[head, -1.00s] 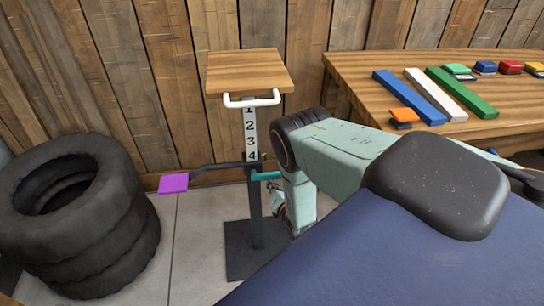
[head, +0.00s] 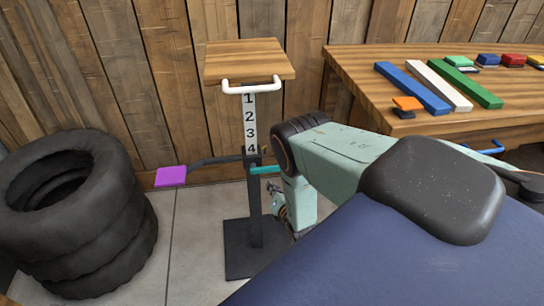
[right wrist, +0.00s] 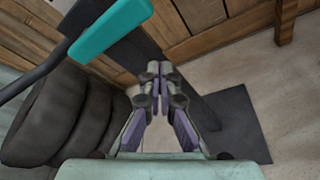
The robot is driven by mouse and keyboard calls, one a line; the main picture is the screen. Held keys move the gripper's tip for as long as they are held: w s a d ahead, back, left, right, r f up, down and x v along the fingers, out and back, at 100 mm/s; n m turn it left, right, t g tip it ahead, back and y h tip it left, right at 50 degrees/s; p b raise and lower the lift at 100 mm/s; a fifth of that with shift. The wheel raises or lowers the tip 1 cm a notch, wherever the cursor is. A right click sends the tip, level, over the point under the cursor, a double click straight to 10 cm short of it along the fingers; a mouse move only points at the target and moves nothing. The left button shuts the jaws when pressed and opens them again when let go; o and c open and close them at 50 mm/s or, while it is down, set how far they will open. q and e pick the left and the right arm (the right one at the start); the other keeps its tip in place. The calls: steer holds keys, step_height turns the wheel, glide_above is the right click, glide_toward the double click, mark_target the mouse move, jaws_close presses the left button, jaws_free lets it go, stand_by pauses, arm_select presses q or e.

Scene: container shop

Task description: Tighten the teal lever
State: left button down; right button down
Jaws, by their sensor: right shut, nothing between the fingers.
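The teal lever (head: 265,170) sticks out to the right from the black post of a stand (head: 255,215), just below the number 4 on its white scale. In the right wrist view the teal lever (right wrist: 112,28) is large at the upper left, slanting up to the right. My right gripper (right wrist: 158,72) is shut and empty, its fingertips together below and right of the lever, apart from it in that picture. In the head view my right gripper (head: 273,192) is partly hidden by my own arm, just below the lever. My left gripper is not in view.
The stand has a wooden top (head: 248,60), a white handle (head: 252,86) and a purple pedal (head: 171,177) on a dark arm. Stacked tyres (head: 75,215) stand at the left. A wooden table (head: 350,75) with coloured bars and blocks is at the right. A plank wall is behind.

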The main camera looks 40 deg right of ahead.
steer(key=w+a+p+v, duration=0.1)
steer(key=p+v, duration=0.2)
steer(key=v, duration=0.7)
steer(key=shift+a+r, duration=0.35)
steer(key=shift+a, duration=0.05)
